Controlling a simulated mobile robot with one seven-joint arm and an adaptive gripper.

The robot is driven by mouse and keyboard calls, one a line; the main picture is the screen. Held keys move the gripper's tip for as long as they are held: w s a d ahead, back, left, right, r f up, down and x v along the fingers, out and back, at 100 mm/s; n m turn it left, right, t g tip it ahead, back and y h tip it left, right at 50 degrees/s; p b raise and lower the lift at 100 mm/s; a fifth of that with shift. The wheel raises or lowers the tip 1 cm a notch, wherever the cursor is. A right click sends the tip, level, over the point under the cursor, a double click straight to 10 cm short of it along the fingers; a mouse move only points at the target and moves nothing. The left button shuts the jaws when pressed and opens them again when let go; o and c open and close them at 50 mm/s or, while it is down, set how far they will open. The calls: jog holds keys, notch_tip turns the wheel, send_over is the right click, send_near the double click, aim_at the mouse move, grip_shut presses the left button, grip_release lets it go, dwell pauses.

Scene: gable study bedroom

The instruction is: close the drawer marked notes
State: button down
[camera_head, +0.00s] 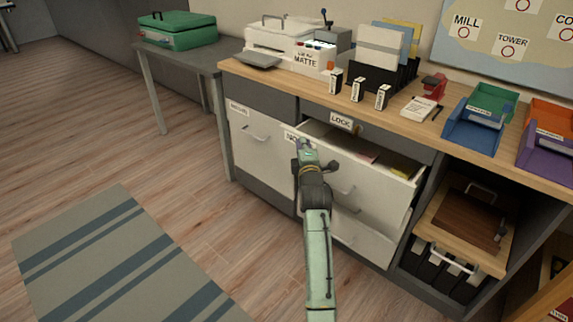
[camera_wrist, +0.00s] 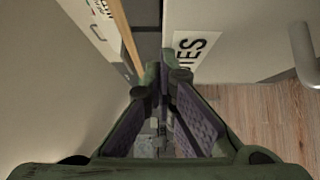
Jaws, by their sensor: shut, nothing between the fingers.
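The drawer marked notes (camera_head: 375,185) is the upper white drawer of the desk's middle section. It stands pulled out, with papers and a yellow item showing inside. Its label (camera_head: 292,137) is partly covered by my gripper; the wrist view shows the letters "ES" on the label (camera_wrist: 190,52). The drawer's handle (camera_head: 343,191) is right of my gripper and also shows at the wrist view's right edge (camera_wrist: 306,52). My gripper (camera_head: 303,147) is shut and empty, at the drawer front's upper left by the label. I cannot tell whether its tips (camera_wrist: 160,72) touch the front.
A "LOCK" label (camera_head: 341,122) sits above the open drawer. A closed white front (camera_head: 262,140) is at the left, and a lower white drawer (camera_head: 362,240) is below. A pull-out shelf with a wooden board (camera_head: 465,215) is at the right. The floor in front is clear beside a striped rug (camera_head: 105,255).

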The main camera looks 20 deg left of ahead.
jog(key=w+d+b, duration=0.2)
jog(key=w+b, duration=0.2)
jog(key=w, duration=0.3)
jog(key=shift+d, duration=0.25)
